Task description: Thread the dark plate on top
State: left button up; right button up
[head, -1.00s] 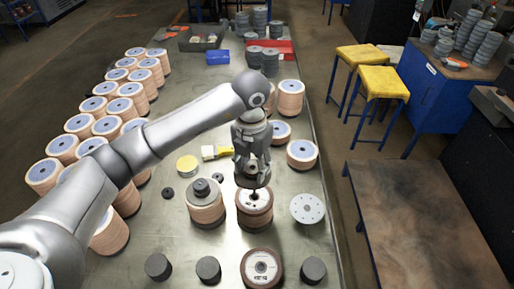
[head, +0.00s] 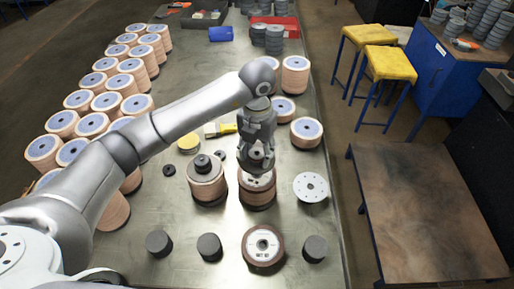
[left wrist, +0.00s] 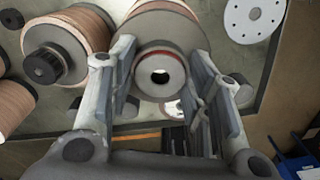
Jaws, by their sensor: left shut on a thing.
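My left gripper (head: 256,168) is directly over the middle disc stack (head: 257,190) and hides part of its top. In the left wrist view, its fingers flank a small round plate (left wrist: 160,72) with a dark centre hole. I take this to be the dark plate, with the gripper shut on it. The stack (left wrist: 166,18) shows beyond it in that view. Whether the plate touches the stack top cannot be told. My right gripper is not in view.
Left of it stands a stack (head: 207,185) with dark pieces on top. A white holed disc (head: 311,187) lies at the right. A brown disc stack (head: 263,246) and several dark pucks (head: 209,246) stand nearer. Many disc stacks (head: 106,103) fill the table's left side.

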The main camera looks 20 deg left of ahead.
aim_at(257, 165)
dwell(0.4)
pick_arm(q)
jog(key=shift+f+b, duration=0.35)
jog(key=shift+f, duration=0.1)
jog(key=shift+f+b, duration=1)
jog(key=shift+f, duration=0.15)
dwell(0.3)
jog(key=shift+w+f+b, duration=0.1)
jog(key=shift+f+b, duration=1.1)
jog(key=shift+f, duration=0.05)
jog(key=o, duration=1.4)
